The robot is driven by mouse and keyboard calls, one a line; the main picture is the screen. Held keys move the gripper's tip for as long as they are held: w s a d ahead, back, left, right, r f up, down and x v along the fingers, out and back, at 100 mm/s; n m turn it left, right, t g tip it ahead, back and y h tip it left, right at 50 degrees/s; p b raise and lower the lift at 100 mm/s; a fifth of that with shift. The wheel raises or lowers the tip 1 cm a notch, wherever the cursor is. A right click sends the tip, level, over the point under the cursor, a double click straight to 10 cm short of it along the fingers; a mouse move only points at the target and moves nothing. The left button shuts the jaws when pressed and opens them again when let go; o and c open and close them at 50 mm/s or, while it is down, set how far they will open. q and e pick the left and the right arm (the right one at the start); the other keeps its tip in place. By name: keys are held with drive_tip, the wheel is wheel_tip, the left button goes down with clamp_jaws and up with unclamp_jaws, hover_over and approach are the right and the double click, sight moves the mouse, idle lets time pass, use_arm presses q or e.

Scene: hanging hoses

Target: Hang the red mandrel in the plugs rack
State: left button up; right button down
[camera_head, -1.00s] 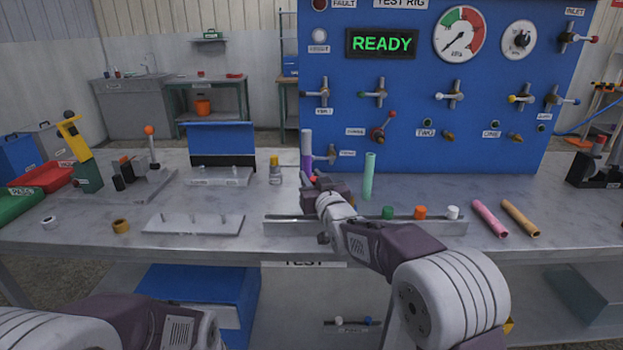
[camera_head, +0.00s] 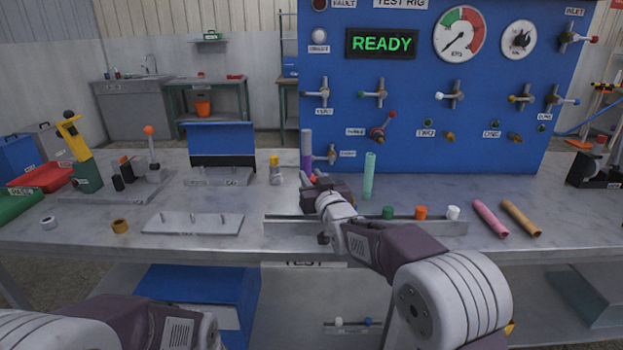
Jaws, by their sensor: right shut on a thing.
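My right gripper (camera_head: 318,184) is over the bench behind the plugs rack, near the foot of the standing purple hose. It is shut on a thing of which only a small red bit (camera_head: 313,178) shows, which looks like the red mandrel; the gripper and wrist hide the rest. The plugs rack (camera_head: 290,226) is a long low grey rail at the bench's front edge. A green plug (camera_head: 388,212), an orange plug (camera_head: 421,212) and a white plug (camera_head: 453,212) sit along its right part. My right forearm crosses in front of its middle. My left arm shows at the lower left, its gripper out of view.
A purple hose (camera_head: 307,147) and a mint hose (camera_head: 369,176) stand upright close to the right gripper. Pink (camera_head: 489,218) and tan (camera_head: 520,217) hoses lie at the right. A pegged plate (camera_head: 193,224) lies left of the rack. The blue test rig (camera_head: 400,80) stands behind.

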drive_tip(key=shift+f+b, duration=1.9)
drive_tip(key=shift+f, duration=0.25)
drive_tip(key=c, duration=1.1)
unclamp_jaws()
drive_tip(key=shift+o, duration=0.2)
drive_tip(key=v, duration=0.9)
drive_tip(key=shift+p, duration=0.35)
